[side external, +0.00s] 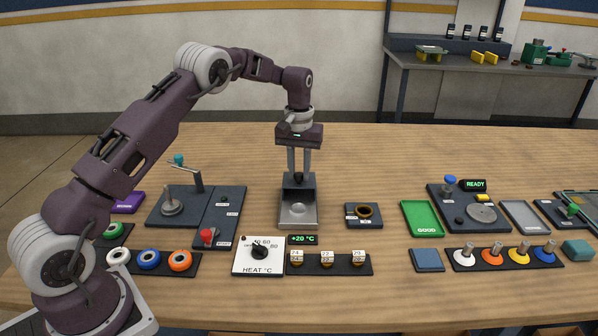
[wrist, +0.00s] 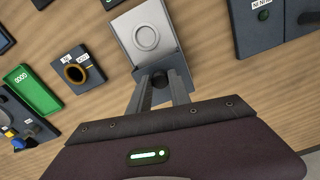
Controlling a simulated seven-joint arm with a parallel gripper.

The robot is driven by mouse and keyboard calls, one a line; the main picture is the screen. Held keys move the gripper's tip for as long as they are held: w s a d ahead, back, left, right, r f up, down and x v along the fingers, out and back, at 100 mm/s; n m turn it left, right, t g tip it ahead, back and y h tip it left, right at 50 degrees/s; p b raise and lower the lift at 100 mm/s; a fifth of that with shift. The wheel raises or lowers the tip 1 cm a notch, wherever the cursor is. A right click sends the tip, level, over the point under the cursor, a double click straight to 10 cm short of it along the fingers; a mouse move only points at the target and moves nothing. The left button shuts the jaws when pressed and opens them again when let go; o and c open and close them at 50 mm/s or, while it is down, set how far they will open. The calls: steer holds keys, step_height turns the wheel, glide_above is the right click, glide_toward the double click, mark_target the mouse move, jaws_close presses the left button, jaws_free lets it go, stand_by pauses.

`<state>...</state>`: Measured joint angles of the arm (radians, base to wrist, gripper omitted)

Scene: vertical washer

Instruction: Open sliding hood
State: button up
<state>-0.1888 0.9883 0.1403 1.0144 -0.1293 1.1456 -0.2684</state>
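The sliding hood unit stands at the middle of the table. Its dark grey housing (side external: 309,184) is at the back, with a bright metal bed (side external: 298,213) in front. In the wrist view the metal bed (wrist: 128,40) shows a round ring on it, uncovered. A round black knob (wrist: 158,80) stands up at the dark part. My gripper (side external: 298,176) points straight down over the dark part. Its two fingers are apart, one on each side of the knob, which also shows in the side view (side external: 298,178). I see no clear contact between fingers and knob.
A dark block with a brass ring (side external: 364,212) stands to the right. In front are the HEAT dial (side external: 258,254), a +20 °C display (side external: 303,239) and a labelled rack (side external: 329,263). A plate with a red knob (side external: 208,236) is to the left. Bare table lies behind.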

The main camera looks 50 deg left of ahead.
steer(key=o, duration=0.4)
steer(key=shift+c, duration=0.2)
step_height(320, 180, up, 7)
steer(key=shift+r, duration=0.1)
steer(key=s+d+r+m+t, duration=0.1)
steer(key=s+d+r, duration=0.3)
steer(key=s+r, duration=0.4)
steer(key=s+d+r+m+t, duration=0.2)
steer(key=s+d+r, duration=0.2)
steer(key=s+r, duration=0.35)
steer(key=s+d+f+m+t, duration=0.1)
steer(key=s+d+f+m, duration=0.1)
steer(key=s, duration=0.9)
steer(key=s+d+f+m+t, duration=0.1)
steer(key=s+d+f, duration=0.1)
steer(key=s, duration=0.9)
steer(key=shift+s+d+m+t, duration=0.3)
steer(key=shift+d+m, duration=0.1)
steer(key=shift+d, duration=0.2)
